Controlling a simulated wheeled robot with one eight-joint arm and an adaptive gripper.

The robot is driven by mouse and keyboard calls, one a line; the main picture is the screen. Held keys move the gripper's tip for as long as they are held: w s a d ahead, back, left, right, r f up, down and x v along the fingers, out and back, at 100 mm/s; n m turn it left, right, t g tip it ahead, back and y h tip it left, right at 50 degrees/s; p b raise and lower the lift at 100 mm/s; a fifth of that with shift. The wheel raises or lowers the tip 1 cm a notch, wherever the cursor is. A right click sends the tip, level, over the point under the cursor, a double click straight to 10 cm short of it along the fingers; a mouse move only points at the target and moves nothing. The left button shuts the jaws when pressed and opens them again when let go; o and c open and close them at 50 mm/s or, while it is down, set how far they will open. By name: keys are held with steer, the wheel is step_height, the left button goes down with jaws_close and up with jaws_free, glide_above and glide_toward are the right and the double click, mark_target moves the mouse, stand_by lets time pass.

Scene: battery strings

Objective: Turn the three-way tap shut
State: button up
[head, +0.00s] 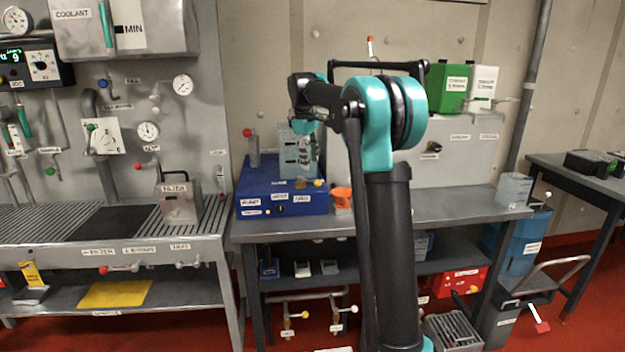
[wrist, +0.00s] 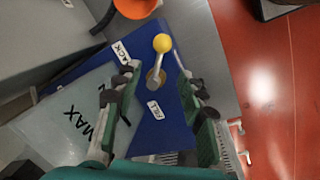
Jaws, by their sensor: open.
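The three-way tap shows in the wrist view as a grey lever with a yellow ball end (wrist: 162,43) over a brass-coloured body (wrist: 156,78). In the head view its yellow ball (head: 319,183) shows at the right end of the blue box (head: 262,203). My gripper (wrist: 158,72) is open, with one finger on each side of the lever. I see no clear contact. A label reading FILL (wrist: 154,110) lies below the tap, and another, partly hidden by the left finger, lies to its upper left. In the head view the arm hides much of my gripper (head: 304,160).
A clear vessel marked MAX (wrist: 85,115) stands close to the left finger. An orange funnel-like thing (head: 341,198) sits on the bench right of the blue box. A red-ended lever (head: 248,133) rises at the box's back left.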

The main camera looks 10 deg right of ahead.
mark_target(312, 181)
steer(key=f, duration=0.2)
steer(key=w+f, duration=0.1)
steer(key=f, duration=0.2)
steer(key=d+f, duration=0.1)
steer(key=f, duration=0.2)
steer(key=shift+w, duration=0.15)
steer(key=shift+c, duration=0.6)
jaws_close()
steer(key=shift+f, duration=0.1)
steer(key=shift+d, duration=0.15)
